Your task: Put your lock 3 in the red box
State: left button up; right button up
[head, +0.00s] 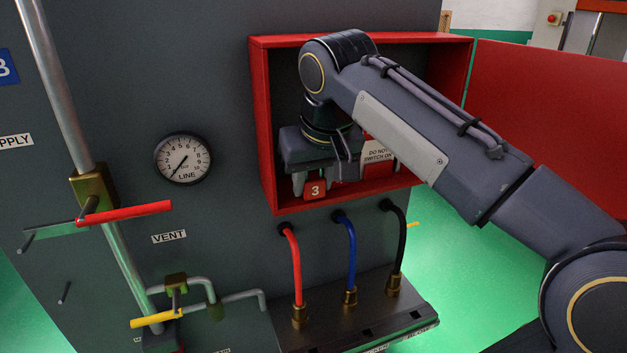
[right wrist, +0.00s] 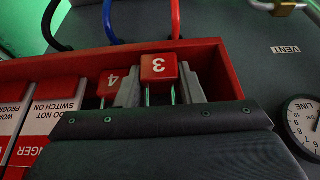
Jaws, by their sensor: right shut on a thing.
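The red box (head: 262,130) is fixed on the grey panel with its door (head: 550,120) swung open to the right. My right gripper (head: 318,178) reaches into the box and points down. It is shut on lock 3 (head: 315,190), a red padlock with a white 3, which is low in the box near its front edge. In the right wrist view, lock 3 (right wrist: 159,68) sits between the two fingers (right wrist: 160,88), near the box's red rim (right wrist: 215,55). Whether lock 3 touches the box floor I cannot tell. My left gripper is not in view.
Red lock 4 (right wrist: 112,82) is beside one finger inside the box. White and red warning tags (right wrist: 45,105) lie in the box too. Red, blue and black hoses (head: 296,262) run below it. A gauge (head: 183,158) and pipes with red and yellow handles (head: 125,212) are at left.

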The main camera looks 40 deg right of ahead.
jog(key=shift+f, duration=0.2)
jog(key=o, duration=0.7)
jog(key=shift+r, duration=0.3)
jog(key=p+v, duration=0.1)
jog(key=v, duration=1)
jog(key=shift+s+r+p, duration=0.25)
jog(key=shift+r+p, duration=0.05)
jog(key=shift+p, duration=0.05)
jog(key=shift+a, duration=0.15)
jog(key=s+a+f+y, duration=0.1)
jog(key=s+a+f, duration=0.2)
jog(key=f, duration=0.7)
jog(key=s+a+f+n+t+y, duration=0.1)
jog(key=s+a+f+y, duration=0.1)
jog(key=f, duration=0.9)
jog(key=s+a+f+n+y, duration=0.1)
jog(key=s+a+f, duration=0.3)
jog(key=f, duration=0.7)
jog(key=shift+s+a+y, duration=0.3)
jog(key=shift+s+y, duration=0.05)
jog(key=shift+y, duration=0.15)
